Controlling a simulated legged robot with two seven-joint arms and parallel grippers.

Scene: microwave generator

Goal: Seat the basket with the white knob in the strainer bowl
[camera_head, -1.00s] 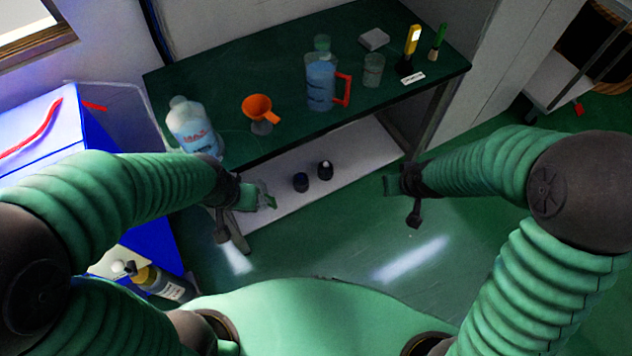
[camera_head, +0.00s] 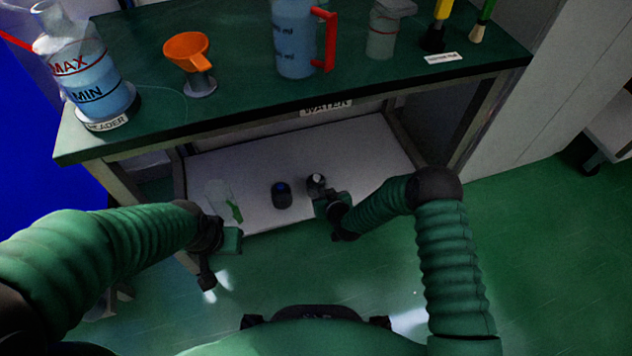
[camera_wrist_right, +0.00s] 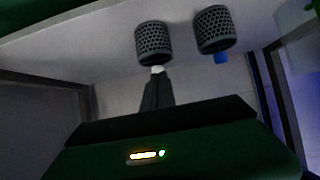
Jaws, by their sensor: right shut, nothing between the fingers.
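A dark mesh basket with a white knob (camera_head: 317,184) stands on the white lower shelf. It shows in the right wrist view (camera_wrist_right: 153,44), where the picture appears inverted. A similar basket with a blue knob (camera_head: 282,196) stands just left of it. My right gripper (camera_head: 324,203) is at the white-knob basket; its shut finger tips (camera_wrist_right: 158,85) are close to the knob, and contact cannot be told. My left gripper (camera_head: 231,236) is near the shelf's front left; its jaw state is unclear. An orange funnel-like bowl (camera_head: 187,51), possibly the strainer bowl, sits on a stand on the green table top.
The green table (camera_head: 240,92) overhangs the white shelf (camera_head: 350,145). A blue-liquid bottle (camera_head: 88,82), a jug with a red handle (camera_head: 294,45) and a clear beaker (camera_head: 382,35) stand on top. A translucent item (camera_head: 217,194) shows near my left gripper. Table legs flank the shelf.

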